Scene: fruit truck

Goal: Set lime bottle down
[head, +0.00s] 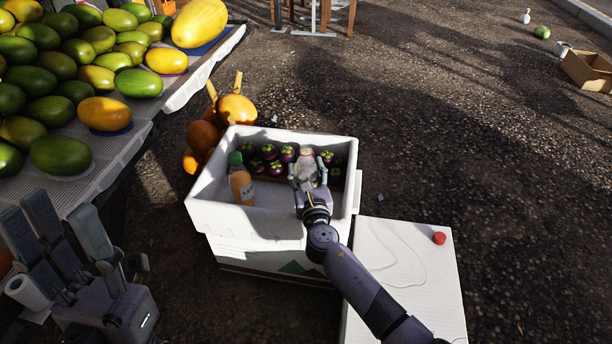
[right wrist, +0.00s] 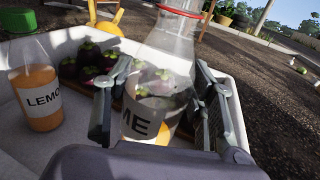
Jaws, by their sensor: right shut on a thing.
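The lime bottle (head: 307,164) is clear, with a white label that ends in "ME" in the right wrist view (right wrist: 150,118). It is uncapped, with a red ring near its neck. My right gripper (head: 308,180) is shut around it, one finger on each side, and the bottle stands nearly upright inside the white foam box (head: 262,228). Its base is hidden, so I cannot tell whether it touches the box floor. My left gripper (head: 72,232) is at the lower left, its fingers spread and empty, away from the box.
An orange bottle (head: 241,184) with a green cap, labelled "LEMO…", stands at the box's left. Several mangosteens (head: 268,152) lie along the back. A white lid (head: 420,275) with a red cap (head: 439,238) lies at right. A fruit stall (head: 165,118) is at left.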

